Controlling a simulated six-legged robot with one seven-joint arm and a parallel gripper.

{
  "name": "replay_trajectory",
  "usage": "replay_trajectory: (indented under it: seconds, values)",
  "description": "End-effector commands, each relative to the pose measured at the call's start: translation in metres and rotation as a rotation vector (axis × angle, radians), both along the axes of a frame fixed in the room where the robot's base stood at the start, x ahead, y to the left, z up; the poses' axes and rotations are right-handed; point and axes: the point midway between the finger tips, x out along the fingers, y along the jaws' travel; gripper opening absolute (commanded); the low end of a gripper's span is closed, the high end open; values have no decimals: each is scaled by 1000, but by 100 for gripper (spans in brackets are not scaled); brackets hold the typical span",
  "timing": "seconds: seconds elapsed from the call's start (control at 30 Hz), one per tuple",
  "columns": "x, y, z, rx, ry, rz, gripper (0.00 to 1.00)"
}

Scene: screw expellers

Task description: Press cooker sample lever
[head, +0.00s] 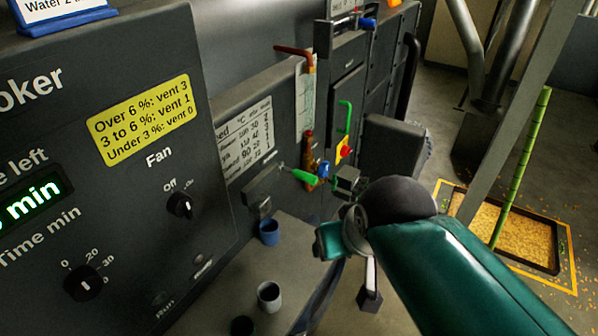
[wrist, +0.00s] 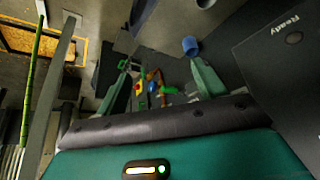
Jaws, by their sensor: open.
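A lever with a green handle (head: 304,176) sticks out from the front of the dark machine, beside a blue knob and a brass pipe, in the head view. I cannot tell for sure that it is the cooker sample lever. A green handle also shows in the wrist view (wrist: 169,90), beyond and between my fingers. My gripper (wrist: 160,66) is open and empty, its two teal fingers spread to either side of the fittings. It looks apart from the lever. In the head view my arm covers the right middle, and the fingertips cannot be made out clearly.
The cooker panel (head: 110,170) with dials fills the left. A red and yellow button (head: 345,151) sits near the pipe.

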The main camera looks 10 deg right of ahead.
Motion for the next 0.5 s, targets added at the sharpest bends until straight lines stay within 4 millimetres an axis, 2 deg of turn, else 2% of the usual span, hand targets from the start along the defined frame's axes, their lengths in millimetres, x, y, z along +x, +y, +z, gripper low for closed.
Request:
replay_trajectory:
  seconds: [0.1,0.43,0.47,0.5]
  values:
    - [0,0,0,0,0,0,70]
    - [0,0,0,0,0,0,5]
    - [0,0,0,0,0,0,0]
    - [0,0,0,0,0,0,0]
